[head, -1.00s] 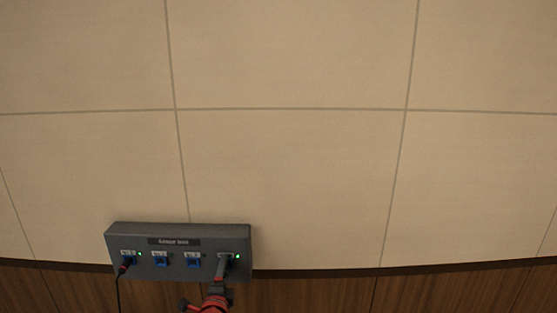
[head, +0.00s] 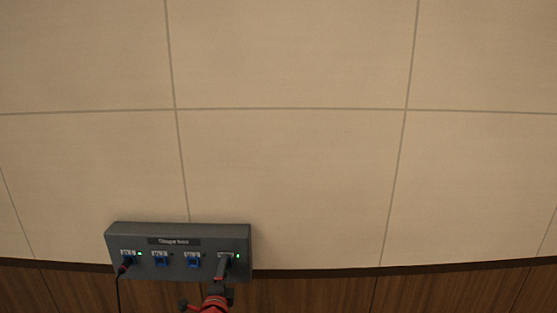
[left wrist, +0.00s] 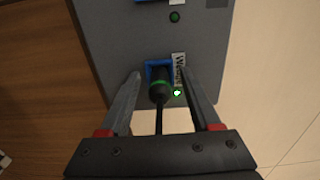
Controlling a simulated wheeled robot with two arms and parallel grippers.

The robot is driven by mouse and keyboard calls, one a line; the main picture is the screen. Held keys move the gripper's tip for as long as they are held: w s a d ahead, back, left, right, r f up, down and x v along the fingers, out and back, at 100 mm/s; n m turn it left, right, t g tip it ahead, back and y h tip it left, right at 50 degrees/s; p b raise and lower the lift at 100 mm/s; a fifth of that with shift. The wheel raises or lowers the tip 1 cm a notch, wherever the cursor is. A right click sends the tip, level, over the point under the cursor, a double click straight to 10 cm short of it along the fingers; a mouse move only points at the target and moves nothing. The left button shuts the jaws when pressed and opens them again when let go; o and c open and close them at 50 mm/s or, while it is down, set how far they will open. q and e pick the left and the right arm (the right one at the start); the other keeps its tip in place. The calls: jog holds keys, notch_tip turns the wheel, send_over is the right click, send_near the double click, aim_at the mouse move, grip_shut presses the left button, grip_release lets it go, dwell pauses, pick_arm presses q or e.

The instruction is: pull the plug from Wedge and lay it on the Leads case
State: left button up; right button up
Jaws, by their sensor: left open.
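A dark plug with a green ring (left wrist: 159,90) sits in the blue-framed socket labelled Wedge (left wrist: 178,68), with a lit green light beside it and a black cable running toward my wrist. My left gripper (left wrist: 156,76) is open, with one finger on each side of the plug and visible gaps between. In the head view my left gripper (head: 224,266) is at the rightmost socket of the grey box (head: 205,237), hiding most of the plug there. My right gripper and the Leads case are not in view.
A red and black plug (head: 125,264) with a hanging cable is in the box's leftmost socket, its green light lit. The two middle blue sockets (head: 160,260) look empty. The box is on the wall, over wood panelling (head: 320,292) and below bare beige panels (head: 290,180).

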pick_arm(q)
grip_shut()
jog(key=o, duration=0.6)
grip_release()
jog(key=shift+s, duration=0.55)
jog(key=s+b, duration=0.3)
jog(key=s, duration=1.3)
jog(key=shift+s, duration=0.2)
